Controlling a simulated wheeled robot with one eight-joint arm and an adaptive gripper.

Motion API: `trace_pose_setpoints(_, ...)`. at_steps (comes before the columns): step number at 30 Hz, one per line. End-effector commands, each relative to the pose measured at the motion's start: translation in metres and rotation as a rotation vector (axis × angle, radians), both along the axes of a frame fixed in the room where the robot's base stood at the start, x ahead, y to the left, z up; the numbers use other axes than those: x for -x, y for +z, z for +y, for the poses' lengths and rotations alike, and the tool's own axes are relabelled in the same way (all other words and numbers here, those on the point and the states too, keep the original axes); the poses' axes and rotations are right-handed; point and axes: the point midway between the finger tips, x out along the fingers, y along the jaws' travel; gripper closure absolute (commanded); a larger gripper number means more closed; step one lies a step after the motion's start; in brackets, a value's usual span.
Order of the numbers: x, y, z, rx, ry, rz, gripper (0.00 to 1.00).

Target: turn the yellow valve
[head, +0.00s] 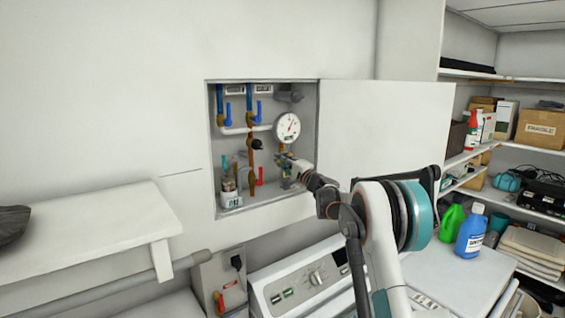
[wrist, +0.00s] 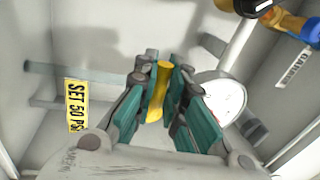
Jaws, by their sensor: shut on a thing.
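The yellow valve handle (wrist: 159,92) stands between the teal pads of my gripper (wrist: 166,98) in the wrist view, and the gripper is shut on it. In the head view, my gripper (head: 287,172) reaches into the open wall cabinet (head: 212,150), below the round gauge (head: 287,127). The yellow valve is mostly hidden behind my gripper there. The gauge's white face also shows in the wrist view (wrist: 222,92), just right of the fingers.
Blue-handled valves (head: 258,110) sit upper left in the cabinet, and a red handle (head: 260,175) is left of my gripper. The open cabinet door (head: 385,125) stands to the right. A yellow "SET 50 PSI" tag (wrist: 76,105) is left. A washer (head: 310,280) stands below.

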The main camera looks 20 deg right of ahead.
Motion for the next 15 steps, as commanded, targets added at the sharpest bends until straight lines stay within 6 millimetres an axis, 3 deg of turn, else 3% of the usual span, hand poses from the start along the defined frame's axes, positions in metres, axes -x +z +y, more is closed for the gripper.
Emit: trace_pose_setpoints(15,-0.001,-0.023,-0.006,0.414,0.0,-0.113,1.0)
